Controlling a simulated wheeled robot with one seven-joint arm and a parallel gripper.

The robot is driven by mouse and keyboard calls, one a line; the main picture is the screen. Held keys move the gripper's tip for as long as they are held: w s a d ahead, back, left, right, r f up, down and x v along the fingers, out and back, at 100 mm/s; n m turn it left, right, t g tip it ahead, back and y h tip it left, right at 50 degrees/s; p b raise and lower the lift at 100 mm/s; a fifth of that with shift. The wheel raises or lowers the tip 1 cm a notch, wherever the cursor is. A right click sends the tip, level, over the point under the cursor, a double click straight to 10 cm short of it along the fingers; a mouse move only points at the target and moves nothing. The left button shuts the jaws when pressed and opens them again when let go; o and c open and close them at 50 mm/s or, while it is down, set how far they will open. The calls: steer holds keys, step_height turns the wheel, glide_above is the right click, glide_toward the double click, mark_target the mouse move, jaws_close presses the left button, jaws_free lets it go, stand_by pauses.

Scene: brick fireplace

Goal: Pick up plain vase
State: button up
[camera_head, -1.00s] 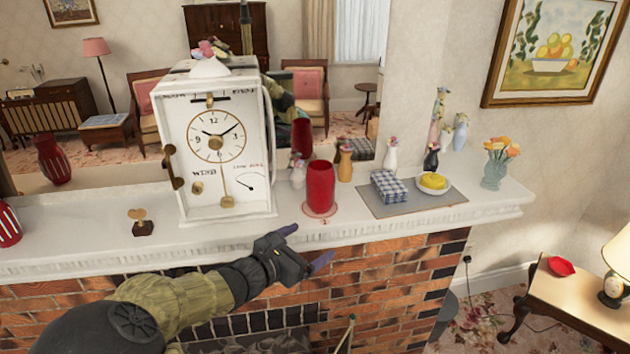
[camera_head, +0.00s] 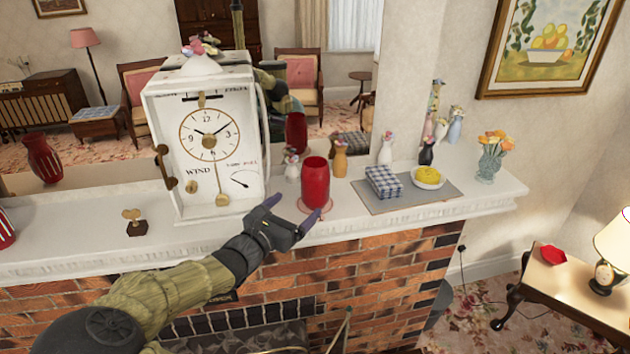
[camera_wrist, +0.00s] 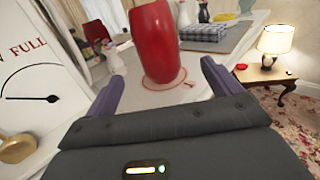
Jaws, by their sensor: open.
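The plain red vase (camera_head: 316,184) stands upright on the white mantel, on a pale round mat with a red outline. It also shows in the wrist view (camera_wrist: 156,45), upright, ahead of and between my fingers, its top cut off by the frame. My gripper (camera_head: 291,210) is open and empty at the mantel's front edge, just in front of and slightly left of the vase. Its two purple fingers (camera_wrist: 160,85) are spread wide in the wrist view, with the vase apart from them.
A large white clock (camera_head: 208,145) stands close left of my gripper. Right of the vase are a tan vase (camera_head: 340,158), a checked box (camera_head: 384,182) and a yellow-filled bowl (camera_head: 429,177). A striped red vase (camera_head: 42,157) stands far left. A mirror backs the mantel.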

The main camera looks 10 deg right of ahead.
mark_target(308, 194)
steer(key=p+x, duration=0.2)
steer(key=x, duration=0.4)
steer(key=shift+r, duration=0.1)
steer(key=shift+w+d, duration=0.25)
steer(key=shift+w, duration=0.05)
